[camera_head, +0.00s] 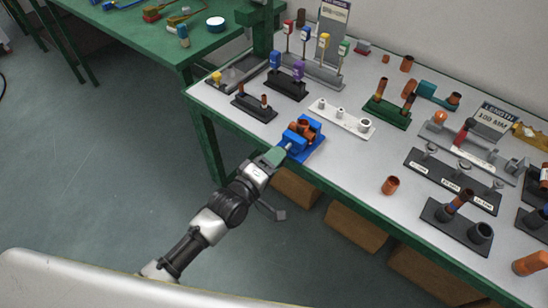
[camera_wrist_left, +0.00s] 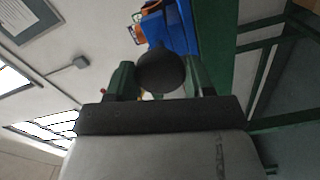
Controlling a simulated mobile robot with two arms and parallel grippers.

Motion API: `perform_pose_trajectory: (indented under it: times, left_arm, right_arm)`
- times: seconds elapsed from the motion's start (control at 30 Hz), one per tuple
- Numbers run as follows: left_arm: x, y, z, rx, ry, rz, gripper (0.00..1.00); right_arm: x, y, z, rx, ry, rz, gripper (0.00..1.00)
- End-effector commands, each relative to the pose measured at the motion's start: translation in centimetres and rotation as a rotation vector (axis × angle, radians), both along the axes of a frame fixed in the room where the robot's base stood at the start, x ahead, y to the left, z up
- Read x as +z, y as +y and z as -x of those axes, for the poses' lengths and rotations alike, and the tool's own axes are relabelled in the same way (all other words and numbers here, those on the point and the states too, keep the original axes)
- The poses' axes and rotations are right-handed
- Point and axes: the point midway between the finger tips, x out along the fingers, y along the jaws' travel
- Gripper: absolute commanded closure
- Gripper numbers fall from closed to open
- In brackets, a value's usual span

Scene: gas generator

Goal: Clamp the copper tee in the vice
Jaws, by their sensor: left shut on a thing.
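The blue vice (camera_head: 313,145) stands at the front edge of the table. The copper tee (camera_head: 303,128) sits at the vice between its blue jaws; I cannot tell how tightly the jaws meet it. My left gripper (camera_head: 284,150) is at the near end of the vice, shut on the vice's handle. In the left wrist view the handle's dark round knob (camera_wrist_left: 161,72) lies between the two green fingers, with the blue vice (camera_wrist_left: 180,27) beyond it. The knob hides part of the vice there. My right gripper is not in view.
A white holder with pegs (camera_head: 341,119) and a black stand (camera_head: 254,108) are near the vice. A loose copper fitting (camera_head: 390,186) stands to the right. More stands and fittings fill the table's right side. Cardboard boxes (camera_head: 356,226) are under the table.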

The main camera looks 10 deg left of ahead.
Motion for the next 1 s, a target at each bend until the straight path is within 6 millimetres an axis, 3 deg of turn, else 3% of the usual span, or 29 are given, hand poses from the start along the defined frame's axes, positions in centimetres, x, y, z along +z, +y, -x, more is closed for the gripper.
perform_pose_trajectory:
  times: [0.37,0.73,1.0]
  left_arm:
    - [0.0,0.0,0.0,0.0,-0.001,-0.004,0.71]
    - [0.0,0.0,0.0,0.0,-0.107,-0.19,0.71]
    - [-0.1,0.0,0.0,-0.001,-0.123,-0.215,0.71]
  right_arm:
    - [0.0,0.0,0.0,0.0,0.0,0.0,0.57]
    - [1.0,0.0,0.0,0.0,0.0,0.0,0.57]
    - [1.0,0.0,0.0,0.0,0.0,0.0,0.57]
